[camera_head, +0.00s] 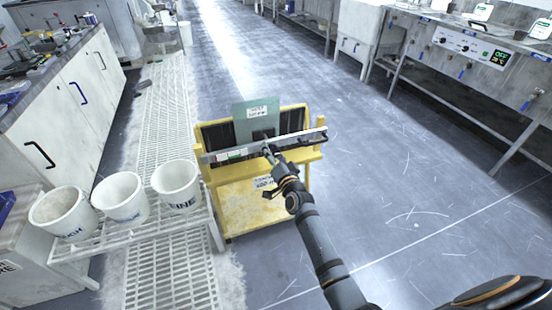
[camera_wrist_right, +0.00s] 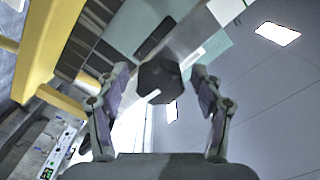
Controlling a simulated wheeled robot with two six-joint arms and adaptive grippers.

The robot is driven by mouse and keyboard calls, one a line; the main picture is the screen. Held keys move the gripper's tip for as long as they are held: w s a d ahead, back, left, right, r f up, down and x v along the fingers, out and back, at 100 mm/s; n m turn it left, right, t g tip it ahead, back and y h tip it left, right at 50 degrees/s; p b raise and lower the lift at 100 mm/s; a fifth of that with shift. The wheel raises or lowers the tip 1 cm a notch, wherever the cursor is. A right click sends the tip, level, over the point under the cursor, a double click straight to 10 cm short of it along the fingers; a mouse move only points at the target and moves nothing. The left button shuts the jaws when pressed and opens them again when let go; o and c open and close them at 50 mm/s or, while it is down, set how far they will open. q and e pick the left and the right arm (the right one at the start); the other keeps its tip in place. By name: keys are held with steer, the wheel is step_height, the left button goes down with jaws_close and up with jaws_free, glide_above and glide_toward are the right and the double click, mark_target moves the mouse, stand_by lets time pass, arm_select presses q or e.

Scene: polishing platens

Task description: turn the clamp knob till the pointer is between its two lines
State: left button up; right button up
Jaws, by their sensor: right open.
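The clamp knob (camera_wrist_right: 160,80) is dark and faceted, in the middle of the right wrist view, in front of a pale metal bar. My right gripper (camera_wrist_right: 158,86) is open, with one finger on each side of the knob; I cannot tell whether either finger touches it. In the head view my right gripper (camera_head: 268,150) is at the front of the metal bar (camera_head: 225,154) across the yellow cart (camera_head: 262,208) and hides the knob there. The pointer and its two lines cannot be made out in either view. My left gripper is not in view.
A green-grey plate (camera_head: 243,120) with a label stands behind the bar. A black handle (camera_head: 318,155) is at the bar's right end. White buckets (camera_head: 120,197) stand on a grated bench left of the cart. The floor right of the cart is clear.

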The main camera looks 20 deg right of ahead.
steer(key=s, duration=1.1)
steer(key=shift+s+d, duration=0.2)
steer(key=shift+s, duration=0.1)
